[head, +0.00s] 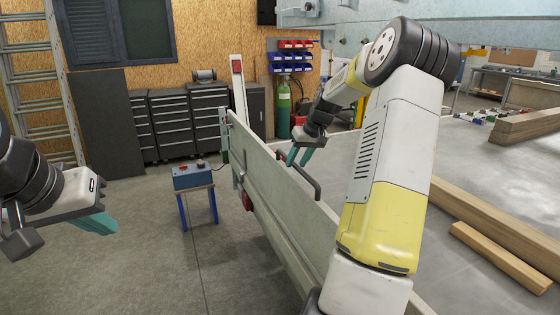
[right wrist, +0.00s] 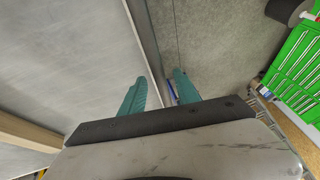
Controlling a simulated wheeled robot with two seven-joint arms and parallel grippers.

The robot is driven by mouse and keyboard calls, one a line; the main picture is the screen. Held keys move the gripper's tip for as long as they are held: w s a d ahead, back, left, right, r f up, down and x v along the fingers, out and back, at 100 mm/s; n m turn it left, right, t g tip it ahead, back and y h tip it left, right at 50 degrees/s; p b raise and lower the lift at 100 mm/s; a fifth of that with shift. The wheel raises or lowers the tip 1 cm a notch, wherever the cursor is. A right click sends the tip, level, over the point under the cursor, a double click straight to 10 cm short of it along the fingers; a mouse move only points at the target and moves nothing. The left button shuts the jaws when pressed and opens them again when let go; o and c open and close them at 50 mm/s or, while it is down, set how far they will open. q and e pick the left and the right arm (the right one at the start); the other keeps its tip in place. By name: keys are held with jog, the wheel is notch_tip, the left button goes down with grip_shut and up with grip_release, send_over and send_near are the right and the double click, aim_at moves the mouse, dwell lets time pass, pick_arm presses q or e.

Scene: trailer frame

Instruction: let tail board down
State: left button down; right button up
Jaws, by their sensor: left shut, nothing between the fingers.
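The tail board (head: 262,175) is a long pale grey-green panel standing upright, running from the centre toward the lower middle of the head view. A dark bar handle (head: 312,183) shows at its upper edge. My right gripper (head: 297,157) is at the board's top edge near the handle, fingers pointing down. In the right wrist view my right gripper (right wrist: 159,82) has its teal fingers apart, with a thin board edge (right wrist: 145,45) running between or below them; I cannot tell if they touch it. My left gripper (head: 97,223) is shut and empty at the left, away from the board.
A blue box on a small stand (head: 193,178) is left of the board. Wooden beams (head: 500,257) lie on the grey surface at right. Dark drawer cabinets (head: 180,122) and a green gas cylinder (head: 283,110) stand behind. Floor left of the board is mostly clear.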

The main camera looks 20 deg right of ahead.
grip_shut()
dwell(1.3)
